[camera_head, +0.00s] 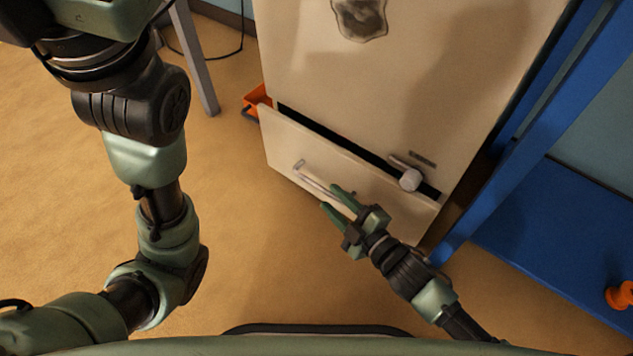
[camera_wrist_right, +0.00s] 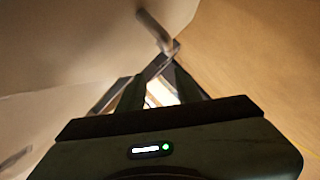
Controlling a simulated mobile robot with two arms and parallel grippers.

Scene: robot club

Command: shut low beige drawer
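The low beige drawer (camera_head: 285,143) is at the bottom of a beige cabinet (camera_head: 430,60) in the head view. It stands partly open, with a dark gap behind the top of its front. A pale bar handle (camera_head: 309,177) runs along the front. My right gripper (camera_head: 330,198) is at the handle's right part, its two green fingers apart with a pale strip showing between them. Whether they touch the handle is unclear. The wrist view shows the fingers (camera_wrist_right: 163,85) close to a grey bar. My left arm is in the head view, but its gripper is not.
A blue frame and shelf (camera_head: 560,230) stand close on the right, with an orange object (camera_head: 619,295) on the shelf. A grey round knob (camera_head: 410,180) sticks out above the drawer. An orange item (camera_head: 257,98) lies left of the cabinet. The floor in front is clear.

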